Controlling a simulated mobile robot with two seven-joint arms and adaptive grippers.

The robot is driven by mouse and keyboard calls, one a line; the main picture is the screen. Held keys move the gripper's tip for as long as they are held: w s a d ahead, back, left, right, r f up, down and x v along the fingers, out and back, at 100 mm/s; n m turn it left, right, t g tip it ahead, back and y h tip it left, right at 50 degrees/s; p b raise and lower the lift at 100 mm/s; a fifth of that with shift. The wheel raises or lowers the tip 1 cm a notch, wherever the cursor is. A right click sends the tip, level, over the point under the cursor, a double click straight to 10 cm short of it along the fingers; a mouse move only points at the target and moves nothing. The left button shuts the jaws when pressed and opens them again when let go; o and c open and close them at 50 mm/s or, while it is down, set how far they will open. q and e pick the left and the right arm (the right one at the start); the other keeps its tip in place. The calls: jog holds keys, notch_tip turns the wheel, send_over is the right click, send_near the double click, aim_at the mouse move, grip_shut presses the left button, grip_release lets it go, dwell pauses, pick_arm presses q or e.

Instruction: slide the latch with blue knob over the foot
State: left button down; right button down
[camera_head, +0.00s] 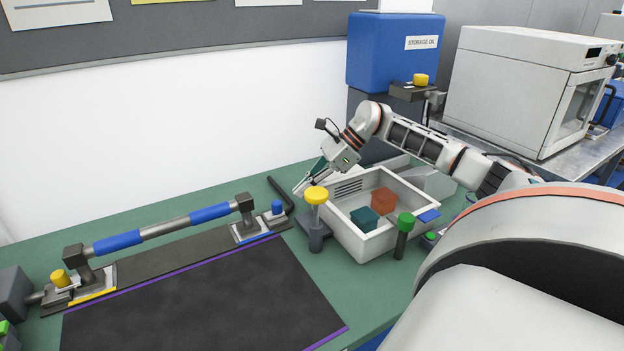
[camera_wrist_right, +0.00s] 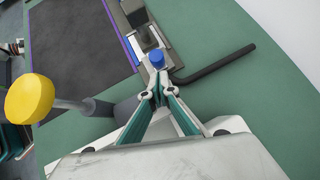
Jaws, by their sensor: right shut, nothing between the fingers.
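The latch's blue knob (camera_head: 277,207) stands at the right end of the injector fixture, beside the right foot (camera_head: 247,230) with its blue-edged plate. The foot carries a dark upright post at the bar's end. In the right wrist view the blue knob (camera_wrist_right: 156,59) lies just beyond my fingertips, with a gap visible. My right gripper (camera_head: 299,189) is to the right of the knob and a little above it. Its fingers (camera_wrist_right: 158,92) are closed together and empty. The latch plate under the knob is small and partly hidden. My left gripper is out of view.
A black bent rod (camera_head: 281,194) lies near the knob. A yellow-topped post (camera_head: 316,205) and a white bin (camera_head: 350,238) with red and teal cubes stand to the right. The left foot has a yellow knob (camera_head: 60,278). The dark mat (camera_head: 200,300) in front is clear.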

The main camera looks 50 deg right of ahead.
aim_at(280, 204)
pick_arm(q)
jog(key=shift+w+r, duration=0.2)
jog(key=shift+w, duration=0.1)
pick_arm(e)
jog(key=shift+x, duration=1.9)
jog(key=a, duration=0.1)
jog(key=w+a, duration=0.1)
jog(key=a, duration=0.1)
jog(key=shift+a, duration=0.15)
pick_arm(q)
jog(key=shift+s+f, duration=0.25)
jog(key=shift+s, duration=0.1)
pick_arm(e)
jog(key=shift+s, duration=0.1)
jog(key=shift+r, duration=0.1)
